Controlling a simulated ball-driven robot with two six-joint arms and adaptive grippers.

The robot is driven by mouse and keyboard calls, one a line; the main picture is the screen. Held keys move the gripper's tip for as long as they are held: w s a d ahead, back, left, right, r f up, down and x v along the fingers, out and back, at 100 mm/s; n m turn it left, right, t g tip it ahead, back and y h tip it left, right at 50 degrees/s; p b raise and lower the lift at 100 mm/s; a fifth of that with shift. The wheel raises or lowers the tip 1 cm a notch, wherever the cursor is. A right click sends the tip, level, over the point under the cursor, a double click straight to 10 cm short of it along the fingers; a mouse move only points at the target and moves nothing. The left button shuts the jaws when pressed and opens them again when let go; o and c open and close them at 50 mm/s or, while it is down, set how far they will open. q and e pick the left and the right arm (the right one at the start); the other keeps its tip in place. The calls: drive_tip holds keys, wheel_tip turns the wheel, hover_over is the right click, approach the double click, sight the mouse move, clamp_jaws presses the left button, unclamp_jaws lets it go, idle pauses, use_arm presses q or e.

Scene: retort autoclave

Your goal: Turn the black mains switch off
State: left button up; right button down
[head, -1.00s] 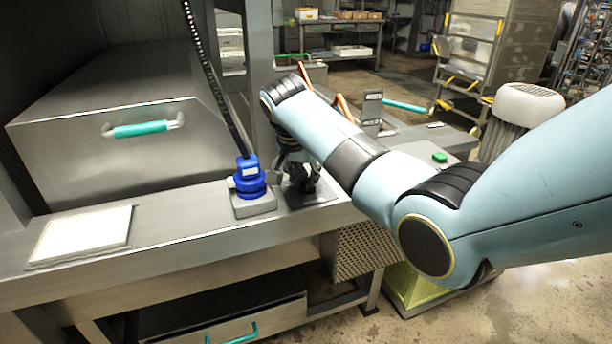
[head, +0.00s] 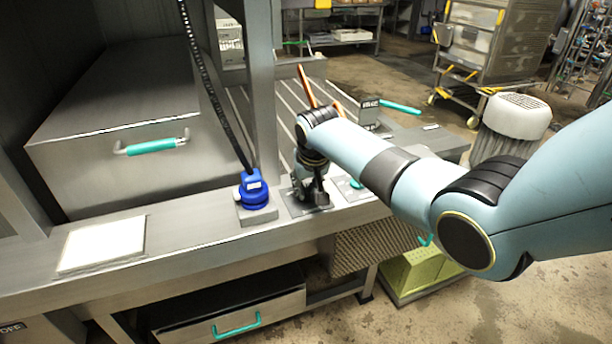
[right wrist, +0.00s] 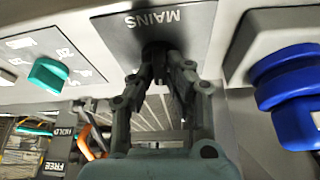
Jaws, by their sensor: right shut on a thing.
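The black mains switch (right wrist: 155,52) sits on a dark plate lettered MAINS (right wrist: 196,40), shown upside down in the right wrist view. My right gripper (right wrist: 160,75) is shut on the switch, its fingers on either side of it and hiding much of it. In the head view, my right gripper (head: 310,198) reaches down from above to the plate (head: 297,208) on the steel ledge. The exact angle of the switch is hard to tell. My left gripper is not in view.
A blue knob (head: 254,192) with a black cable stands close left of the plate; it is also in the right wrist view (right wrist: 290,95). A green dial (right wrist: 48,72) is on the other side. A white sheet (head: 103,243) lies at the ledge's left.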

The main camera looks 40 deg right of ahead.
drive_tip(key=n+y+p, duration=0.1)
drive_tip(key=n, duration=0.2)
drive_tip(key=shift+s+d+f, duration=0.1)
drive_tip(key=shift+s, duration=0.05)
drive_tip(key=n+y, duration=0.1)
drive_tip(key=n, duration=0.1)
drive_tip(key=shift+f+n, duration=0.15)
drive_tip(key=shift+n, duration=0.15)
drive_tip(key=shift+n+g+y+b, duration=0.3)
drive_tip(key=shift+n+y+b, duration=0.55)
drive_tip(key=shift+n, duration=1.45)
drive_tip(key=c, duration=1.3)
unclamp_jaws()
drive_tip(key=shift+w, duration=0.2)
drive_tip(key=shift+d, duration=0.1)
